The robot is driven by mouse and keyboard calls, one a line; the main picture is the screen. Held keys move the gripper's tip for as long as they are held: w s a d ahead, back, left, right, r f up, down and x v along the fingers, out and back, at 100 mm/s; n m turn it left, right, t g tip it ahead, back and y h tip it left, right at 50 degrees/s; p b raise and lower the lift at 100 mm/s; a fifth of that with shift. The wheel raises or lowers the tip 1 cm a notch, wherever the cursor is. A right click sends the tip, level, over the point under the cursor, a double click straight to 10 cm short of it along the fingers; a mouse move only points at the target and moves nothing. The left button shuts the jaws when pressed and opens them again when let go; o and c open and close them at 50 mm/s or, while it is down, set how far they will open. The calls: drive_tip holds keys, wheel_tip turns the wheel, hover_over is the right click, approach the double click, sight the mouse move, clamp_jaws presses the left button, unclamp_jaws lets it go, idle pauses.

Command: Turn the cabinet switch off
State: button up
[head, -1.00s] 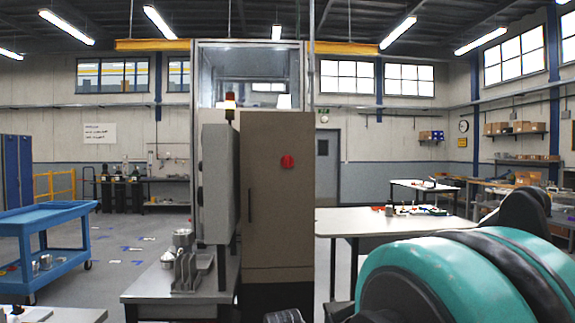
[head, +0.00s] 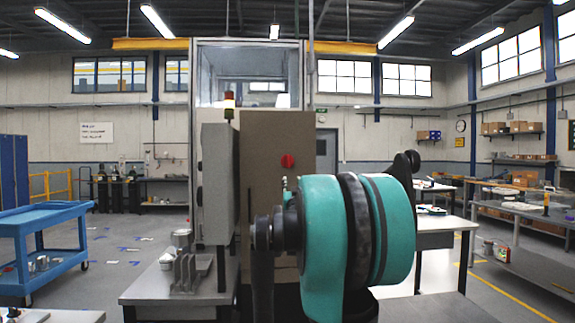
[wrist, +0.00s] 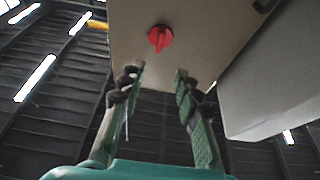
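The cabinet (head: 272,140) is a tall grey-brown box in the middle of the head view. Its red rotary switch (head: 288,161) sits on the upper front face. In the wrist view the red switch (wrist: 160,38) shows close up, its handle roughly upright in the picture. My gripper (wrist: 160,75) is open and empty, its two fingers apart with the switch beyond the tips, between them in the picture. The fingers do not touch it. In the head view my teal and black arm covers the lower part of the cabinet, and the gripper itself is mostly hidden.
A grey panel box (head: 217,185) stands left of the cabinet, beside a small table (head: 150,291) with metal parts. A blue cart (head: 43,222) is at the far left. A white-topped table (head: 437,221) stands behind my arm at right.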

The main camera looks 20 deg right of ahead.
sight(288, 161)
drive_tip(key=x, duration=1.7)
drive_tip(key=shift+w+d+r, duration=0.1)
drive_tip(key=shift+w+r, duration=0.05)
drive_tip(key=shift+c, duration=0.6)
clamp_jaws()
